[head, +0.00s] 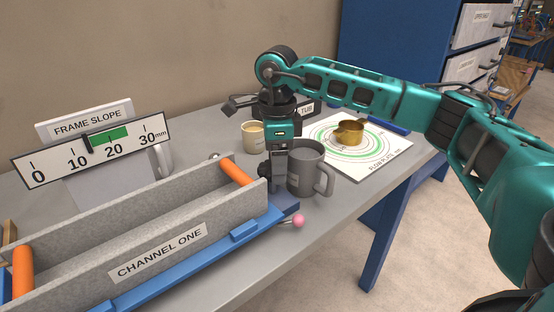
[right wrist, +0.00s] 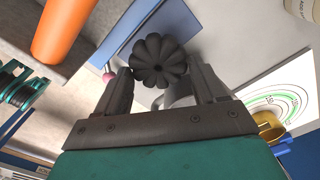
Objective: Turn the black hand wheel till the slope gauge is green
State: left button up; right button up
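The slope gauge (head: 92,152) stands at the left in the head view, with a millimetre scale and a green band around 20. Its dark pointer (head: 88,143) is at the band's left edge, a little below 15. The black hand wheel (right wrist: 158,60), lobed, shows in the right wrist view at the end of the channel frame. My right gripper (right wrist: 161,75) points down at the wheel, one finger on each side. Little or no gap shows, and I cannot tell whether the fingers press on it. In the head view the right gripper (head: 279,178) largely hides the wheel. My left gripper is not identifiable.
The grey channel (head: 160,250) with orange rollers lies at front left. A grey mug (head: 308,168) stands close beside my right gripper, with a cream cup (head: 253,137) behind. A pink ball (head: 299,221) sticks out in front. A brass pot (head: 348,133) sits on the flow plate (head: 385,153).

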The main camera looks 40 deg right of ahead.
jog(key=o, duration=0.3)
pick_arm(q)
jog(key=shift+r, duration=0.1)
jog(key=shift+s+a+p, duration=0.2)
jog(key=shift+a+p, duration=0.05)
jog(key=shift+p, duration=0.35)
pick_arm(e)
notch_tip(320, 180, up, 13)
pick_arm(q)
jog(key=shift+r, duration=0.2)
